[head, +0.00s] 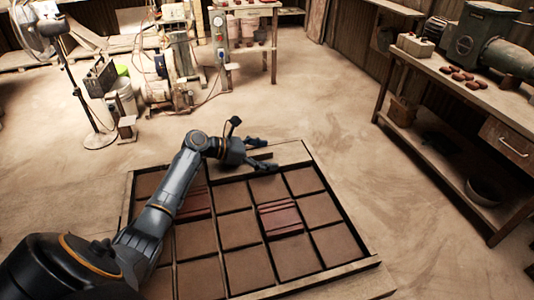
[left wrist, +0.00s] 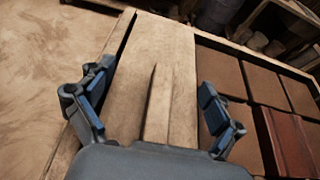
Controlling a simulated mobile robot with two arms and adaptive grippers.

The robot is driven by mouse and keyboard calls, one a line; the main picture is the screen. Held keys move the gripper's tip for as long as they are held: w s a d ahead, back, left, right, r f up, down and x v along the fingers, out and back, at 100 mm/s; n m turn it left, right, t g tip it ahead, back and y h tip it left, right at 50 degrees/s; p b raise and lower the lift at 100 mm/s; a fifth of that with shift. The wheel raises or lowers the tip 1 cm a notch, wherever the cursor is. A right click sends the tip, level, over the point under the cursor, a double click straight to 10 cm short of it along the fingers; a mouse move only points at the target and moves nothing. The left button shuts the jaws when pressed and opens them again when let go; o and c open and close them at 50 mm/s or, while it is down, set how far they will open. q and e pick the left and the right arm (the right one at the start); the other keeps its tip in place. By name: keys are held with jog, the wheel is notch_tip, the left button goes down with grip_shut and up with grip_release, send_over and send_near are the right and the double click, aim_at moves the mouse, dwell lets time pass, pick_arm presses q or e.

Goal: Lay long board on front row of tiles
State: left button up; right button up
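A pale wooden board (head: 289,153) lies along the far end of the wooden frame (head: 345,278); I take it to be the long board. Brown tiles (head: 237,229) lie in rows inside the frame. My left gripper (head: 262,153) is over the far end, by the board. In the left wrist view, the pale board (left wrist: 148,45) runs between the spread fingers of my left gripper (left wrist: 157,82), with a dark slit along it. The fingers are open, and I see no clear contact. My arm hides part of the frame's left side. My right gripper is not in view.
Reddish strips (head: 280,217) lie on some tiles. A workbench (head: 468,90) with a green machine (head: 478,38) stands at the right. A fan (head: 42,28) and a bucket (head: 122,97) stand at the left.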

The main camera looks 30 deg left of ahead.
pick_arm(q)
jog(key=shift+o, duration=0.4)
jog(key=shift+f, duration=0.25)
jog(key=shift+r, duration=0.4)
jog(key=v, duration=1.2)
jog(key=shift+r, duration=0.35)
